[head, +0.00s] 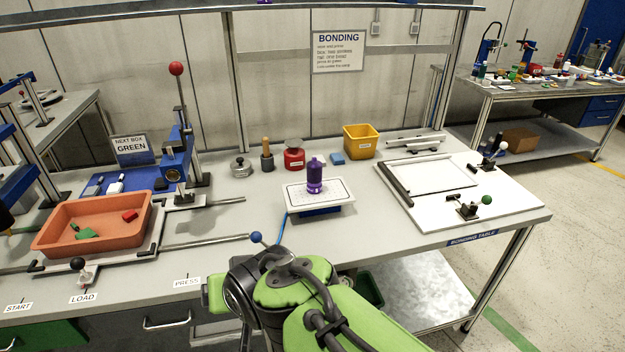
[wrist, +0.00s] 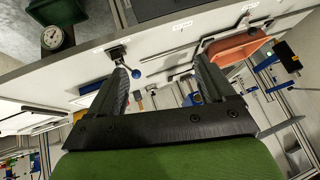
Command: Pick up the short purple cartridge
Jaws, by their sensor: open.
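A purple cartridge (head: 315,177) with a narrower top stands upright on a white perforated plate (head: 338,194) at the middle of the table in the head view. I cannot make it out in the wrist view. My gripper (wrist: 160,72) is open and empty in the wrist view, its two dark fingers spread apart. The head view shows my green arm low at the front of the table, well apart from the cartridge; its fingers are not clear there.
A blue-knobbed lever (head: 256,238) rises between my arm and the plate. An orange tray (head: 90,225) is left, and a white clamp board (head: 440,185) is right.

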